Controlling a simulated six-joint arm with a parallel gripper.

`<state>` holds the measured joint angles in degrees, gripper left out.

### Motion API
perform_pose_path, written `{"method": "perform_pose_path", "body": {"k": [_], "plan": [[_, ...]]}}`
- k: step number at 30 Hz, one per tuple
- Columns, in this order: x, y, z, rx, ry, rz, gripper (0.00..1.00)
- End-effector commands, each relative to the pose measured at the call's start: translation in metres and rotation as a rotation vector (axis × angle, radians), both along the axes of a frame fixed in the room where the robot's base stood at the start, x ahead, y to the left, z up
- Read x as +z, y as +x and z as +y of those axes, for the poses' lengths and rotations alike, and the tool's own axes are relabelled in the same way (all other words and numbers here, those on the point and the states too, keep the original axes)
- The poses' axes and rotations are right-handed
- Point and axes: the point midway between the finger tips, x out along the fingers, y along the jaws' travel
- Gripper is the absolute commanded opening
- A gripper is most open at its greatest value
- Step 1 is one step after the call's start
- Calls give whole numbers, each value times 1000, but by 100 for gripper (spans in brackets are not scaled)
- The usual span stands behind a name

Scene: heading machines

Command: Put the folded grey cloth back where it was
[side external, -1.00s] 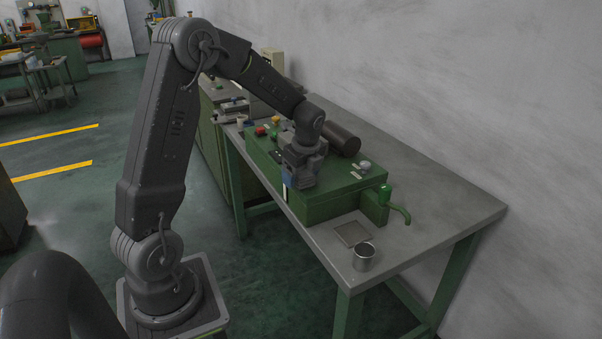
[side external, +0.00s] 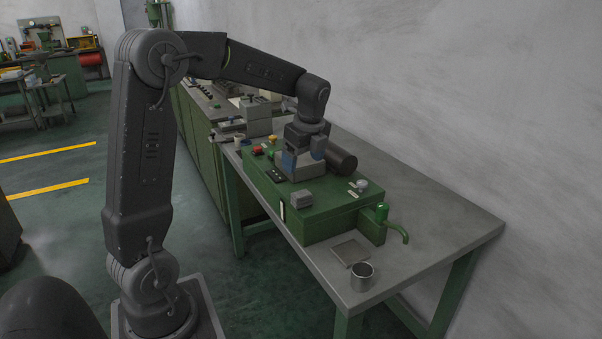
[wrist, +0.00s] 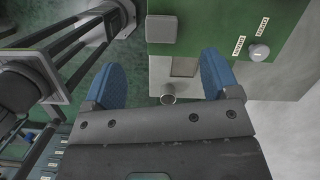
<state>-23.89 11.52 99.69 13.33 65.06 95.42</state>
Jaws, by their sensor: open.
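A small grey block-like piece that looks like the folded grey cloth (side external: 301,199) lies on top of the green machine housing (side external: 325,213), near its front edge. In the wrist view the grey piece (wrist: 161,29) lies on the green top, ahead of the fingers and apart from them. My gripper (side external: 304,158) is above the housing, behind the cloth. It is open, and the wrist view shows nothing between its blue fingers (wrist: 165,76). A flat grey square (side external: 350,251) lies bare on the table beside the housing.
A metal cup (side external: 362,276) stands near the flat square. A green spout (side external: 392,228) sticks out from the housing's end. A dark cylinder (side external: 341,158) and a knob (side external: 362,185) are on the housing. The table's right part (side external: 440,220) is clear.

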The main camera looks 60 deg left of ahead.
Motion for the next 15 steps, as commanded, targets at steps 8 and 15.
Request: {"method": "perform_pose_path", "body": {"k": [8, 15], "plan": [[27, -14, -35, 126, -8, -95, 82], [52, -81, -128, 603, -145, -389, 82]]}}
